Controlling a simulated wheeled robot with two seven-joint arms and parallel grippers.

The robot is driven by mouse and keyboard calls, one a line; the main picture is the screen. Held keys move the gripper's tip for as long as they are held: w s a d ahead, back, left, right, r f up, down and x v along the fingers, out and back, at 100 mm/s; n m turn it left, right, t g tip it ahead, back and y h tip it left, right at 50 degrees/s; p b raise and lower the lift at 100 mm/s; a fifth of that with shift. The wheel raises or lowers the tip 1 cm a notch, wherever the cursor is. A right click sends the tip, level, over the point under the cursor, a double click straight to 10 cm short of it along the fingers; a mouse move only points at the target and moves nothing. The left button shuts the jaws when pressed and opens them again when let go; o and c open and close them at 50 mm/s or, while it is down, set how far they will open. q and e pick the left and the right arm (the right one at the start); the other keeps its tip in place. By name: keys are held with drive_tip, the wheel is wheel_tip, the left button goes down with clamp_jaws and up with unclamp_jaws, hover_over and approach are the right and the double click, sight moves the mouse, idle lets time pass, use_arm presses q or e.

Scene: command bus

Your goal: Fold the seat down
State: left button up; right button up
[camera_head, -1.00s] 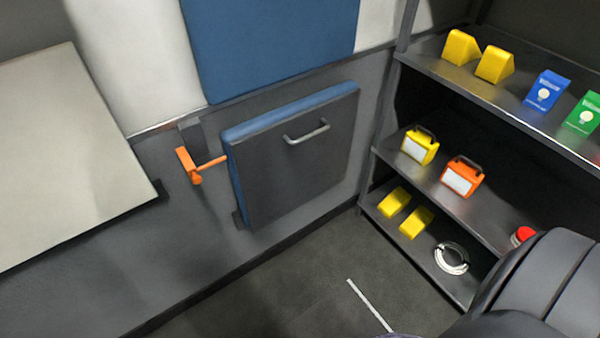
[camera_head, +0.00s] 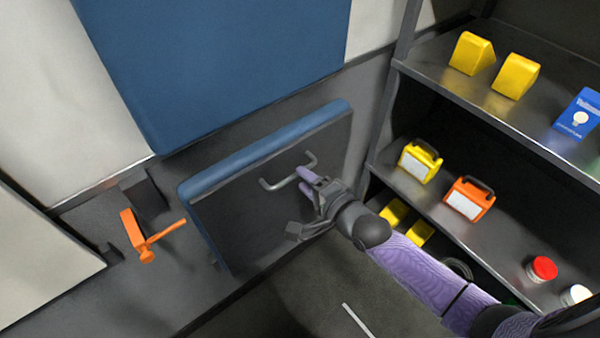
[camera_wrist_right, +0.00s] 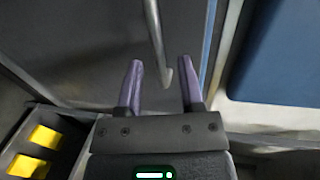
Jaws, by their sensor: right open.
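The folding seat (camera_head: 240,225) is tipped up against the wall, its dark underside facing me and its blue cushion edge along the top. A grey bar handle (camera_head: 288,172) is fixed on the underside. My right gripper (camera_head: 305,182) is at the handle's right end, open. In the right wrist view the handle (camera_wrist_right: 155,40) runs between the two purple fingers of my right gripper (camera_wrist_right: 160,85), with gaps on both sides. An orange latch lever (camera_head: 150,240) is on the wall left of the seat. My left gripper is not in view.
A blue back pad (camera_head: 215,60) is on the wall above the seat. A shelf unit (camera_head: 540,130) with yellow wedges (camera_head: 472,53), lamp boxes (camera_head: 420,160) and a red-topped item (camera_head: 541,268) stands at the right. A pale table top (camera_head: 40,260) is at the left. Floor below is clear.

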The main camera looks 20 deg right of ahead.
sight(296, 175)
drive_tip(key=shift+b+x, duration=0.5)
drive_tip(key=shift+x, duration=1.25)
clamp_jaws()
drive_tip(key=shift+f, duration=0.1)
